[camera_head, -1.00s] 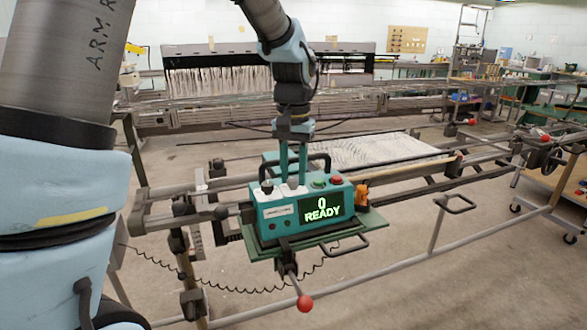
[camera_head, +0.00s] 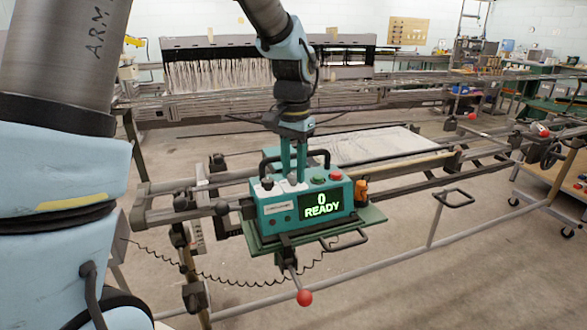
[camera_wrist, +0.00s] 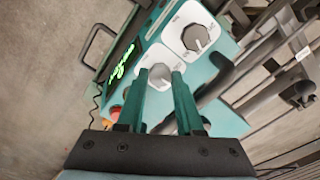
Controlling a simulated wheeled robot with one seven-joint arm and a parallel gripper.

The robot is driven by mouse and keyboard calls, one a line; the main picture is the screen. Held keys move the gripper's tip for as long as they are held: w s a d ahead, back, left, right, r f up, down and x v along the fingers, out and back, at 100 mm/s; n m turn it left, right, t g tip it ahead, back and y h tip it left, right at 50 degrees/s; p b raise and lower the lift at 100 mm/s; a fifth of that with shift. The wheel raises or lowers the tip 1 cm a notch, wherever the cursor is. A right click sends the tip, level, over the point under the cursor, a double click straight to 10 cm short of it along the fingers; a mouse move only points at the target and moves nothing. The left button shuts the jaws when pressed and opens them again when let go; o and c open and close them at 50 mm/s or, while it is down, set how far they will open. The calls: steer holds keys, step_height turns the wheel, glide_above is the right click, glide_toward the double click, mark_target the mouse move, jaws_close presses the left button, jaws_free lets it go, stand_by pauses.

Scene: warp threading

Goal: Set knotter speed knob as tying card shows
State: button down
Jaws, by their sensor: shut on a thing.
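The teal knotter box (camera_head: 268,228) sits on a green plate on the frame, its lit screen (camera_head: 321,204) reading "0 READY". On its top, the wrist view shows two grey knobs on white dial plates: one free knob (camera_wrist: 196,38) and a second knob (camera_wrist: 160,74) between my fingertips. My gripper (camera_head: 293,176) points down from above and is shut on this second knob; it also shows in the wrist view (camera_wrist: 161,80). My fingers hide part of that dial, and its marks are too small to read. I cannot make out a tying card.
A black carry handle (camera_head: 326,156) arches close behind my fingers. Green and red buttons (camera_head: 335,176) are on the box's right top. An orange object (camera_head: 361,190) stands right of the box. A red-ball lever (camera_head: 304,298) hangs below.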

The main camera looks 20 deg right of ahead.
steer(key=c, duration=0.5)
jaws_free()
steer(key=shift+c, duration=0.2)
